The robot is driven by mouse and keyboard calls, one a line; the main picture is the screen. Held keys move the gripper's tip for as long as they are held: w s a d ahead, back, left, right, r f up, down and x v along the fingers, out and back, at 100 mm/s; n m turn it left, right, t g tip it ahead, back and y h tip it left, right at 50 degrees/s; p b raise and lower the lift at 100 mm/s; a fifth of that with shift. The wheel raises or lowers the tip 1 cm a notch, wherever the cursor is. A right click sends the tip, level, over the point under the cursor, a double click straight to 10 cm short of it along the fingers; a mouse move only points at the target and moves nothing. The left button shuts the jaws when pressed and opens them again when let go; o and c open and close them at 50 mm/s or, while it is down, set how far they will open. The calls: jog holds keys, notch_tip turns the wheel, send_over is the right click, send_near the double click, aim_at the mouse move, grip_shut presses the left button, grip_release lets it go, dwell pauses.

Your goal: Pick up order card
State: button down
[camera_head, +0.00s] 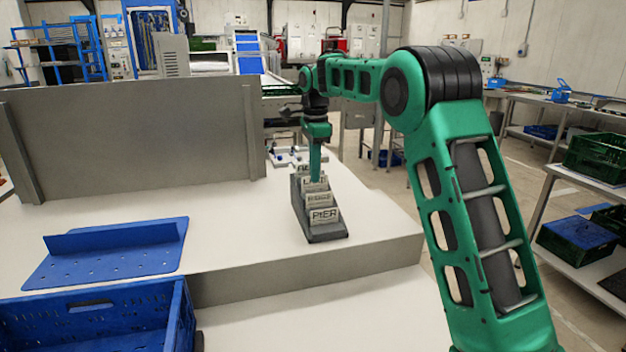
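Several order cards stand in a dark grey stepped holder (326,236) on the white work surface. The front card (324,216) has dark lettering that looks like "PIER". More cards (319,198) stand in rows behind it, their lettering partly hidden. My gripper (315,178) points down over the rear of the holder, with its fingertips at or just in front of the rearmost card. The fingers appear as one narrow green shape from this side, so I cannot tell whether they are open, shut, or touching a card.
A blue perforated bracket (110,250) lies on the surface at left, and a blue crate (90,318) stands lower at front left. A tall grey panel (130,140) bounds the back left. Shelves with green crates (598,157) stand at right.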

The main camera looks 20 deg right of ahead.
jog(key=r, duration=0.4)
jog(key=shift+a, duration=0.2)
jog(key=s+a+r, duration=0.2)
jog(key=a+r, duration=0.4)
jog(key=a, duration=0.5)
jog(key=shift+r, duration=0.35)
jog(key=shift+a, duration=0.1)
